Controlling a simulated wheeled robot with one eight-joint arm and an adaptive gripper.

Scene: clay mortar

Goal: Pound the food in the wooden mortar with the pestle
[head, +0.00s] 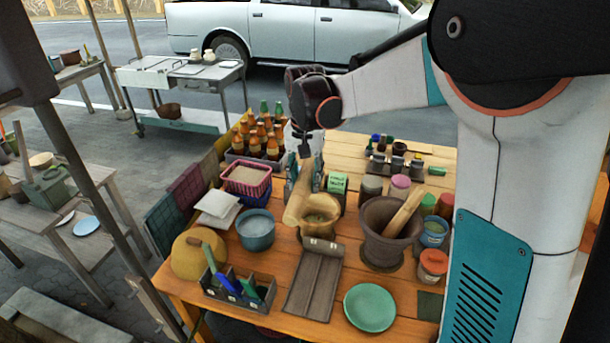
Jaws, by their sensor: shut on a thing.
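My gripper (304,178) points down over the table and is shut on a light wooden pestle (298,200). The pestle is slightly tilted, its thick lower end toward the lower left. The small wooden mortar (320,236) stands just right of that end, with greenish food (317,217) inside. The pestle end overlaps the mortar's left rim in the picture; I cannot tell whether it touches. A larger dark clay mortar (382,248) stands to the right with another wooden pestle (405,212) leaning in it.
A blue bowl (256,238), pink basket (247,188) and bottle crate (258,160) stand left. Jars (433,264) crowd the right. A rolled mat (316,282), green plate (370,307) and caddy (240,290) lie in front. Bare wood shows at the back.

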